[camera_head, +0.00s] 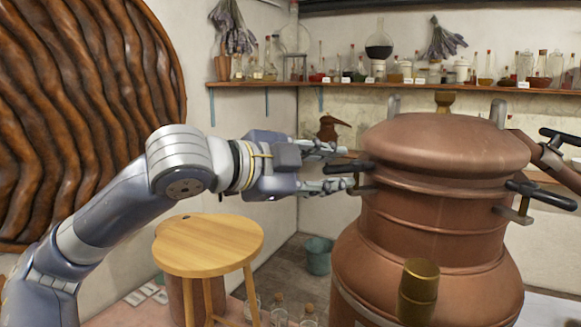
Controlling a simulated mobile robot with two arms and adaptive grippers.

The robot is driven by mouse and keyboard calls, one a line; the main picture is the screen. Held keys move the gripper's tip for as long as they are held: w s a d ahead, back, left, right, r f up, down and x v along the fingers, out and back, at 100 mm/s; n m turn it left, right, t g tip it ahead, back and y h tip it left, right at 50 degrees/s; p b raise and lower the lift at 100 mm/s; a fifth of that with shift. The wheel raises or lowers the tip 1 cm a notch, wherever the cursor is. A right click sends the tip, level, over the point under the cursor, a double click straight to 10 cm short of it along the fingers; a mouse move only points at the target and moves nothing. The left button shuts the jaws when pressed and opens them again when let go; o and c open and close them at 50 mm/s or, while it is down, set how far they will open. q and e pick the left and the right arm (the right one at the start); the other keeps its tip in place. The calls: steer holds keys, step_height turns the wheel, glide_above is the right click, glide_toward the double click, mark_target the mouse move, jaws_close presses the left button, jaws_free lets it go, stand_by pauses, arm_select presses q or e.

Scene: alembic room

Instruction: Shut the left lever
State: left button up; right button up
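A large copper still (430,215) with a domed lid (445,145) stands at the right of the head view. Its left lever (348,168) has a black handle that sticks out to the left from a metal bracket below the lid. My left gripper (338,168) reaches in from the left. Its fingers are apart, one above and one below the black handle. I cannot tell whether they touch it. Another black-handled lever (541,195) sticks out on the still's right side. My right gripper is not in view.
A round wooden stool (210,245) stands below my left arm. A teal bucket (318,255) and several glass bottles (279,312) are low behind and beside it. A copper pipe (550,160) leaves the still at right. A shelf (350,86) of glassware runs along the back wall.

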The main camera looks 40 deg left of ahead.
arm_select(q)
steer(key=shift+d+v, duration=0.25)
steer(key=shift+v, duration=1)
steer(key=shift+s+a+r, duration=0.15)
steer(key=shift+s+a, duration=0.15)
steer(key=shift+s, duration=0.25)
steer(key=v, duration=0.7)
steer(key=shift+s, duration=0.2)
